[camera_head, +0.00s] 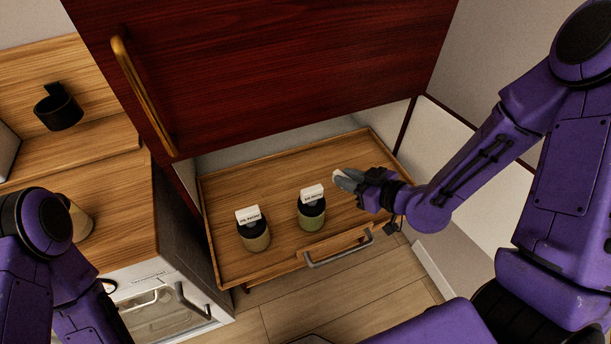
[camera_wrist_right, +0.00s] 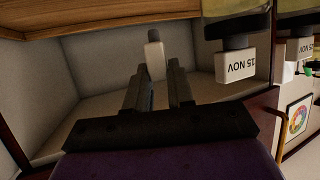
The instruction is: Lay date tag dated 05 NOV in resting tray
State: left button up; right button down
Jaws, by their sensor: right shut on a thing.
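My right gripper (camera_head: 345,178) is over the right part of a wooden pull-out tray (camera_head: 285,158). It is shut on a small white piece, seemingly a date tag (camera_wrist_right: 154,62), between its fingertips (camera_wrist_right: 155,80); its date cannot be read. Two dark-topped jars stand on the tray, each with a white tag: the left jar's tag (camera_head: 248,215) and the right jar's tag (camera_head: 313,194). In the right wrist view, the nearer jar's tag (camera_wrist_right: 240,68) reads 15 NOV upside down. I cannot tell whether this tray is the resting tray. My left gripper is out of view.
A dark red panel with a brass handle (camera_head: 143,95) hangs above the tray. A grey handle (camera_head: 340,248) is on the tray's front. A wooden counter (camera_head: 110,210) with a black cup (camera_head: 58,110) stands at left. The tray's back part is clear.

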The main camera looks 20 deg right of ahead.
aim_at(338, 173)
jog(key=b+x, duration=0.3)
jog(key=b, duration=0.2)
jog(key=shift+w+a+r+b, duration=0.1)
jog(key=shift+a+r+b, duration=0.1)
jog(key=shift+b, duration=0.1)
jog(key=w+a+p, duration=0.2)
jog(key=w+a, duration=0.3)
jog(key=w, duration=0.6)
jog(key=f, duration=0.6)
jog(key=shift+s+f+b, duration=0.25)
jog(key=shift+b, duration=0.15)
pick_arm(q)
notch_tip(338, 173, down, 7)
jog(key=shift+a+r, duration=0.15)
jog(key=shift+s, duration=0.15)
